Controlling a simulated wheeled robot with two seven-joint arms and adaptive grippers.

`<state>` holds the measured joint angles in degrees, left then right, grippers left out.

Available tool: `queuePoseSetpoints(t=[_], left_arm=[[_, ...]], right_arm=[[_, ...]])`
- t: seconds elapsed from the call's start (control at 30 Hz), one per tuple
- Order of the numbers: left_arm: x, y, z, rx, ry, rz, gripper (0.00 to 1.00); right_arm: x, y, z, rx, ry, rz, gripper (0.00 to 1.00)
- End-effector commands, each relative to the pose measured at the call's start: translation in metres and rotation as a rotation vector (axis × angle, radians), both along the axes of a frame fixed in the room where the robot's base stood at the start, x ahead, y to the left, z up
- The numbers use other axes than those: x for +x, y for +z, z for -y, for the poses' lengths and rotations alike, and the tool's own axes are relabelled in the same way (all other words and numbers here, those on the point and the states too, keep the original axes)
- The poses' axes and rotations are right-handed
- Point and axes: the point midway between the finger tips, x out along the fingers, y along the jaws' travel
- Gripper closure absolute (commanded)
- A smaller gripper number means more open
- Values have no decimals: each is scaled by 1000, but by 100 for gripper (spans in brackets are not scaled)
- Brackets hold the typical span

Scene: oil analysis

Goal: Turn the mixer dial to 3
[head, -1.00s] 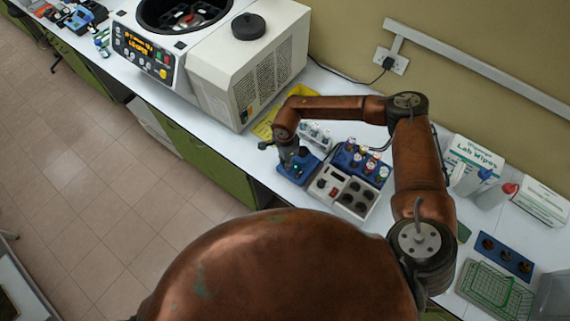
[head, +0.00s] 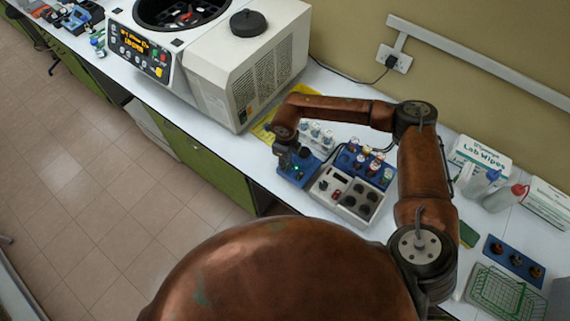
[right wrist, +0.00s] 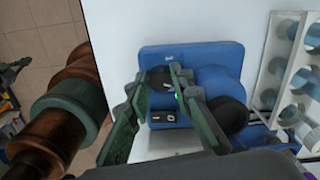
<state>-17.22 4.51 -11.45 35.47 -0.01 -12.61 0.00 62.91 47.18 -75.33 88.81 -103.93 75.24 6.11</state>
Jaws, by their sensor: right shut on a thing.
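The mixer is a small blue device (head: 288,174) on the white bench, left of a grey block with dark round wells. In the right wrist view its blue body (right wrist: 205,55) lies under my fingers, with a black dial (right wrist: 160,76) and a small black display or switch panel below it. My right gripper (head: 290,158) points down over the mixer. In the right wrist view its green fingers (right wrist: 163,80) stand on either side of the dial and are shut on it. The dial's marks are too small to read.
Right of the mixer are the grey well block (head: 345,195) and a blue vial rack (head: 365,165). A white rack of vials (head: 318,135) stands behind. The large centrifuge (head: 225,85) is back left. The bench's front edge is close to the mixer.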

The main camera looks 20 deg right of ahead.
Motion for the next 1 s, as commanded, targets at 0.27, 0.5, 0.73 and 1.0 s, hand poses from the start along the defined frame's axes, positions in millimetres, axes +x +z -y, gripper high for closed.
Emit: queuePoseSetpoints(t=[0.27, 0.5, 0.73, 1.0], left_arm=[[-1, -10, 0, 0, 0, -2, 100], [-1, -14, 0, 0, 0, -2, 100], [-1, -16, 0, 0, -1, -2, 100], [-1, -17, -1, 1, -1, -1, 100]], right_arm=[[-6, -8, 5, -13, -263, -13, 100], [-6, -7, 4, -13, -468, -12, 100], [-7, -7, 4, -13, -614, -13, 100], [-7, -7, 3, -13, -704, -13, 100]])
